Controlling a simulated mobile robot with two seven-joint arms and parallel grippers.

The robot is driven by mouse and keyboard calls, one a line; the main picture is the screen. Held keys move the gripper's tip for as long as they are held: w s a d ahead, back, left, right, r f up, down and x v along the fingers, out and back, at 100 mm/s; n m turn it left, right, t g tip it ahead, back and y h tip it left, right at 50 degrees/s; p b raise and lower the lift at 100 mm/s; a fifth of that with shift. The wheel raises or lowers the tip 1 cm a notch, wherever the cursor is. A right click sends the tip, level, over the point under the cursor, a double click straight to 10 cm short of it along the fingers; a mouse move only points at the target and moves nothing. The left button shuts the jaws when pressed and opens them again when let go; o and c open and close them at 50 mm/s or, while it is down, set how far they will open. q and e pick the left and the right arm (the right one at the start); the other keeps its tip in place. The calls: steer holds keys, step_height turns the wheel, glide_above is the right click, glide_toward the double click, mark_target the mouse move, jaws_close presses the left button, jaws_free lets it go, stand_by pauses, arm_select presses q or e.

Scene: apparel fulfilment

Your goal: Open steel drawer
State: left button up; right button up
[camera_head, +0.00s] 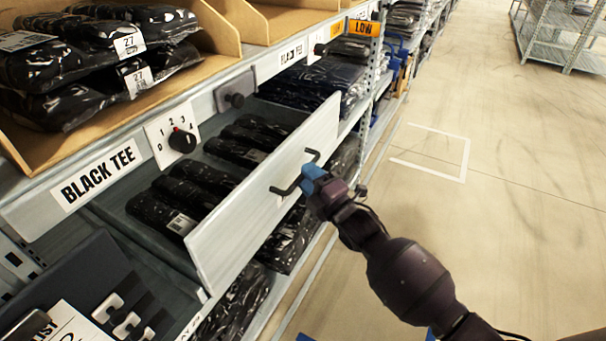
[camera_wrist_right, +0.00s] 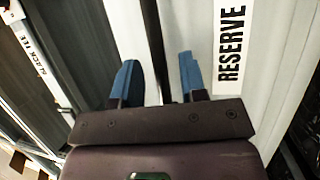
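The steel drawer (camera_head: 263,196) stands well out from the shelf, with several rows of black bagged garments (camera_head: 195,180) inside. Its pale front carries a dark bar handle (camera_head: 290,187). My right gripper (camera_head: 312,178) is at the handle's right end, with its blue fingertips beside the bar. In the right wrist view the blue fingers (camera_wrist_right: 160,80) stand apart, with the dark handle (camera_wrist_right: 155,35) between them and a narrow gap visible beside it. A RESERVE label (camera_wrist_right: 231,50) is on the pale front there. My left gripper is not in view.
Above the drawer are a dial (camera_head: 182,140), a BLACK TEE label (camera_head: 98,174) and open cardboard bins (camera_head: 200,75) of bagged tees. More bags (camera_head: 290,235) lie on the shelf below. The aisle floor (camera_head: 480,220) to the right is clear; another rack (camera_head: 560,45) stands far back.

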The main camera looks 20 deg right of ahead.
steer(key=shift+x, duration=0.9)
steer(key=shift+c, duration=0.3)
jaws_close()
